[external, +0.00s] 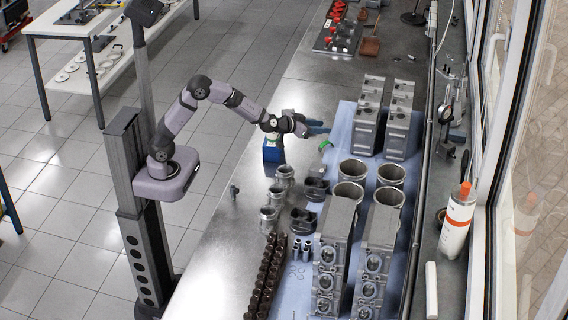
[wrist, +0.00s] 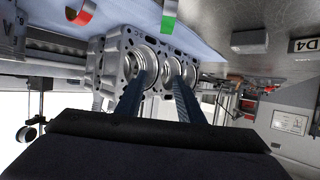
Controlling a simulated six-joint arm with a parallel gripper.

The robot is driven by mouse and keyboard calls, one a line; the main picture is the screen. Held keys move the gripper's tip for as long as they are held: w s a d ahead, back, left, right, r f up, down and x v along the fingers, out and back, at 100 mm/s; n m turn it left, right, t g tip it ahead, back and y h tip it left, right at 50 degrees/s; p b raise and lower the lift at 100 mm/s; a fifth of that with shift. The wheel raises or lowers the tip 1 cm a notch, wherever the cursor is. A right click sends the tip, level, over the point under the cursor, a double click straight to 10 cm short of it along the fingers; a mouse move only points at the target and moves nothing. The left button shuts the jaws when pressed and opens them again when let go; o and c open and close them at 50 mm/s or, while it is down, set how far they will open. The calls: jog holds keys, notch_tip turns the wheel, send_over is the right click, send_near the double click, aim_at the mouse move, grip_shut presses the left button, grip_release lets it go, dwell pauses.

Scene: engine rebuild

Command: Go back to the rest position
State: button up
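My gripper (external: 322,126) is above the middle of the workbench in the external view, with its fingers pointing right towards the grey engine blocks (external: 366,130) at the back. In the wrist view the two dark blue fingers (wrist: 158,90) are apart with nothing held between them. A grey engine block with round bores (wrist: 120,62) shows beyond the fingertips. A small green piece (external: 325,145) lies near the gripper in the external view. A blue box (external: 272,152) stands on the bench just below my wrist.
Metal cylinder liners (external: 352,171), pistons (external: 302,221) and cylinder heads (external: 335,245) stand on the right and front of the bench. A camshaft-like row of dark parts (external: 268,275) lies at the front. A white and orange tube (external: 459,222) stands by the window. Bare bench (external: 225,225) lies at left.

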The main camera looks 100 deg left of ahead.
jog(key=s+d+r+m+h+p, duration=0.2)
jog(key=d+h+p, duration=0.15)
jog(key=d, duration=0.35)
jog(key=s+d+r+m+g+h+p, duration=0.15)
jog(key=d+p, duration=0.25)
jog(key=d, duration=0.4)
jog(key=s+d+r+m+h+p, duration=0.1)
jog(key=s+d+m+h+p, duration=0.15)
jog(key=d, duration=0.45)
jog(key=s+d+r+m+g+h+p, duration=0.1)
jog(key=s+d+g+p, duration=0.3)
jog(key=s, duration=0.9)
jog(key=s+d+r+m+g+h+p, duration=0.1)
jog(key=s+d+g+p, duration=0.3)
jog(key=s, duration=0.9)
jog(key=d+r+m+p, duration=0.1)
jog(key=d+p, duration=0.1)
jog(key=p, duration=0.1)
jog(key=shift+d+r, duration=0.35)
jog(key=shift+r, duration=0.05)
